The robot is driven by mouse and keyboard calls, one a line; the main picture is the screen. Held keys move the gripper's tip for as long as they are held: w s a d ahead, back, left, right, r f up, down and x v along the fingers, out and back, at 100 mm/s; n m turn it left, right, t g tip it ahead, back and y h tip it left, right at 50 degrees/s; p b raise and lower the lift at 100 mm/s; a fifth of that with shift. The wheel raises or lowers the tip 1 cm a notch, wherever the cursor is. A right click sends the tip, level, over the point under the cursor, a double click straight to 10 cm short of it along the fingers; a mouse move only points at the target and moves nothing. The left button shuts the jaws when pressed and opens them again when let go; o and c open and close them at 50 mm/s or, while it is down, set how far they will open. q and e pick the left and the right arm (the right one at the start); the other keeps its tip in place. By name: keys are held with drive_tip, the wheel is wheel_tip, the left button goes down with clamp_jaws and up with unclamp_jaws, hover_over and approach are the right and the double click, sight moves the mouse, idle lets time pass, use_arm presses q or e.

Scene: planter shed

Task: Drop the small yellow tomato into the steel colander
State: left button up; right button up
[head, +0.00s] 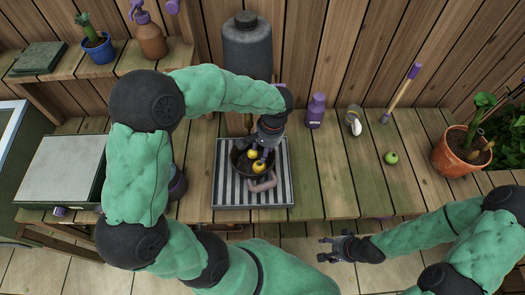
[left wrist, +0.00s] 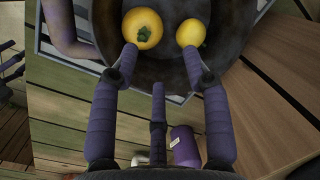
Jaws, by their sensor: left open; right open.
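A dark round metal vessel (head: 240,166) with a pinkish handle stands on a striped tray; I take it for the steel colander, though no holes show. Its dark inside fills the top of the left wrist view (left wrist: 165,70). Two yellow fruits lie in it. The smaller one (left wrist: 191,32), the small yellow tomato, is farther from the handle, also in the head view (head: 252,153). The larger one (left wrist: 143,28) is nearer the handle. My left gripper (head: 262,153) is open over the vessel, its fingertips apart and empty near the fruits. My right gripper (head: 326,248) is open and empty before the bench.
The striped tray (head: 282,198) lies on the slatted bench. Behind stands a grey canister (head: 248,50); to the right are a purple bottle (head: 315,111), a green fruit (head: 391,157) and a potted plant (head: 455,155). The bench between tray and green fruit is clear.

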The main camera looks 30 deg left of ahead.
use_arm(q)
drive_tip(key=r, duration=0.3)
drive_tip(key=r+p, duration=0.1)
drive_tip(key=r, duration=0.1)
drive_tip(key=shift+w+d+r, duration=0.25)
drive_tip(key=shift+d+r, duration=0.05)
drive_tip(key=shift+d, duration=0.1)
